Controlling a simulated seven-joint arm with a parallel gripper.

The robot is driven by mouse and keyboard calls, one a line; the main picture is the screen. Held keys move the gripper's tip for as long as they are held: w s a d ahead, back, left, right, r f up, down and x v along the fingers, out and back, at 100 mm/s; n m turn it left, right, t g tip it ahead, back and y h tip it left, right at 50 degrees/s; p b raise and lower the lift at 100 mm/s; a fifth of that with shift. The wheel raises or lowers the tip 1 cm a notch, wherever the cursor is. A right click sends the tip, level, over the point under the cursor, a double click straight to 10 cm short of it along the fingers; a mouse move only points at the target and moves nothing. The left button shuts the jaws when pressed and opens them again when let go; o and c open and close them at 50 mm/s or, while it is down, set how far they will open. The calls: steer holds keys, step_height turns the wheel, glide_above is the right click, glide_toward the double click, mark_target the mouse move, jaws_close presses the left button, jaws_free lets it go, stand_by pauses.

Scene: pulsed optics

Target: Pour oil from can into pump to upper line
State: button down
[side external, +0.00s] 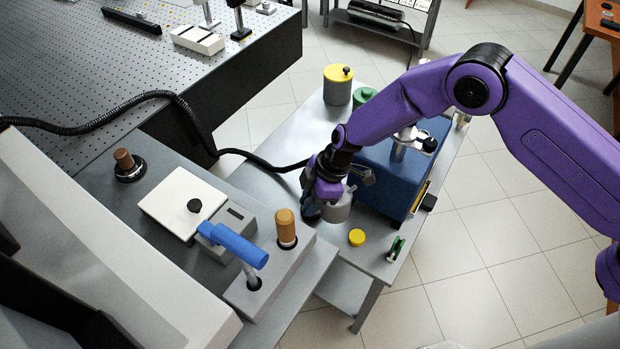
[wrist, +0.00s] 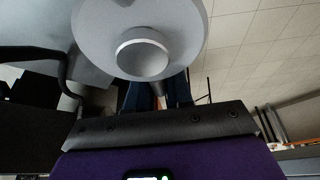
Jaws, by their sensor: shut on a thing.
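A grey metal can (side external: 338,209) is in my gripper (side external: 334,190), above the near-left part of the grey side table. My gripper is shut on it; its fingers partly cover the can. In the wrist view the can (wrist: 110,30) fills the upper middle, its round collar (wrist: 142,57) facing the camera. No oil stream shows. The blue pump (side external: 382,183) stands just right of the can, with a metal fitting on top and a yellow-edged strip on its right side. My forearm passes over the pump and hides part of its top. I cannot make out the line mark.
A yellow cap (side external: 357,238) and a small green-black part (side external: 396,249) lie at the table's front. A yellow-lidded canister (side external: 338,90) and a green-topped one (side external: 363,96) stand behind. A black hose (side external: 250,158) crosses from the left. The blue-handled lever (side external: 235,244) rises at lower left.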

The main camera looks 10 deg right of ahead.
steer(key=shift+f, duration=3.5)
steer(key=shift+f, duration=0.65)
steer(key=c, duration=0.9)
jaws_free()
steer(key=shift+v, duration=4.5)
steer(key=shift+r, duration=0.1)
